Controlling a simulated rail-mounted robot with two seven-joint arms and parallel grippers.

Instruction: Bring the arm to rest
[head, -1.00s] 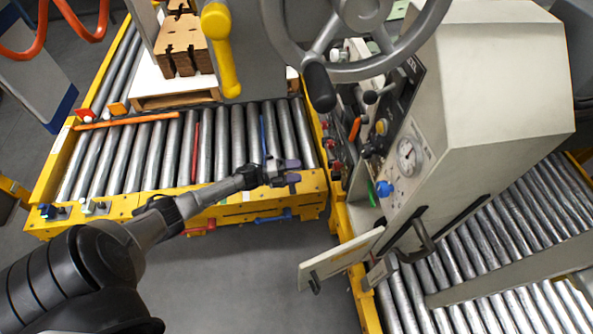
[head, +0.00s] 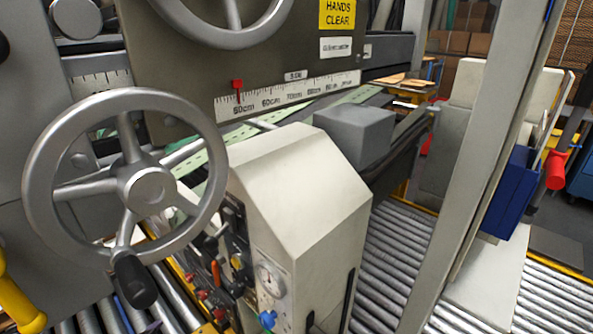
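Neither of my grippers nor any part of my arms shows in the head view now. The view holds the machine with its grey handwheel (head: 148,188) at the left and its cream control cabinet (head: 300,190) in the middle. The cabinet's side panel carries a round gauge (head: 268,280), a blue knob (head: 267,319) and several levers. The cabinet's lower part is cut off by the bottom edge.
A roller conveyor (head: 390,265) runs right of the cabinet, behind a grey upright post (head: 470,170). A blue holder (head: 508,195) and a red-handled lever (head: 556,170) stand at the right. A ruler scale (head: 285,95) and yellow warning sign (head: 337,14) are above.

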